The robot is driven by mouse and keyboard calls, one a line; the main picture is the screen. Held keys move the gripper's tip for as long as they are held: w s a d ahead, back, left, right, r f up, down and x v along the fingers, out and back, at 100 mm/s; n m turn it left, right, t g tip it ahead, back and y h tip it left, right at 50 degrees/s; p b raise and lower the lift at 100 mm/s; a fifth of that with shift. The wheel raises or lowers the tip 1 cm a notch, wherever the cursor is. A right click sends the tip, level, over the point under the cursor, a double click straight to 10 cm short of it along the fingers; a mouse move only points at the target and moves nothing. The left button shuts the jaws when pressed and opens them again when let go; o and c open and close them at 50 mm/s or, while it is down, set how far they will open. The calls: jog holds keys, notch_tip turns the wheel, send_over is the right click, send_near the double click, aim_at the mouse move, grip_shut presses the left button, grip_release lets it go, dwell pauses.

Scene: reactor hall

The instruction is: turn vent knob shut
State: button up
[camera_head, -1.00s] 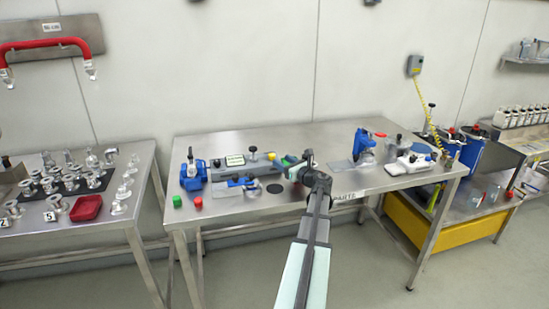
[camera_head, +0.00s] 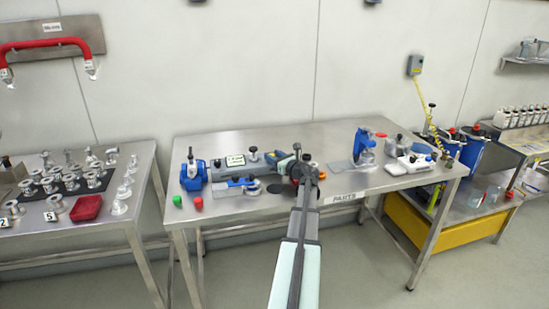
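A grey instrument block (camera_head: 225,173) with a small display (camera_head: 235,160) stands on the middle steel table. A black knob (camera_head: 253,151) stands up from its top. Which knob is the vent knob I cannot tell for sure. The yellow knob seen earlier near the right end is now not clearly visible, likely behind my gripper.
A blue device (camera_head: 193,173) stands left of the block. A blue stand (camera_head: 363,146) and a white device (camera_head: 412,163) are at the right. The table's back strip is clear.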

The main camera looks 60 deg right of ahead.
grip_shut()
jog(key=shift+d+n+y, duration=0.15)
jog(key=shift+n+y, duration=0.15)
jog(key=shift+y, duration=0.1)
jog(key=n+y, duration=0.1)
jog(key=y, duration=0.1)
jog(key=n+t+y, duration=0.1)
jog(key=shift+d+y, duration=0.35)
jog(key=shift+y, duration=0.05)
jog(key=n+y, duration=0.1)
jog(key=y, duration=0.1)
jog(key=n+y, duration=0.1)
jog(key=y, duration=0.1)
jog(key=n+y, duration=0.1)
jog(key=n, duration=0.1)
jog(key=shift+d+y, duration=0.3)
jog(key=shift+y, duration=0.1)
jog(key=n+g+y, duration=0.1)
jog(key=n+y, duration=0.1)
jog(key=y, duration=0.1)
jog(key=n+g+y, duration=0.1)
jog(key=n+y, duration=0.1)
jog(key=shift+w+d+g+y, duration=0.15)
jog(key=shift+g+y, duration=0.25)
jog(key=shift+n+g+y, duration=0.7)
jog(key=shift+n+y, duration=0.2)
jog(key=shift+y, duration=0.1)
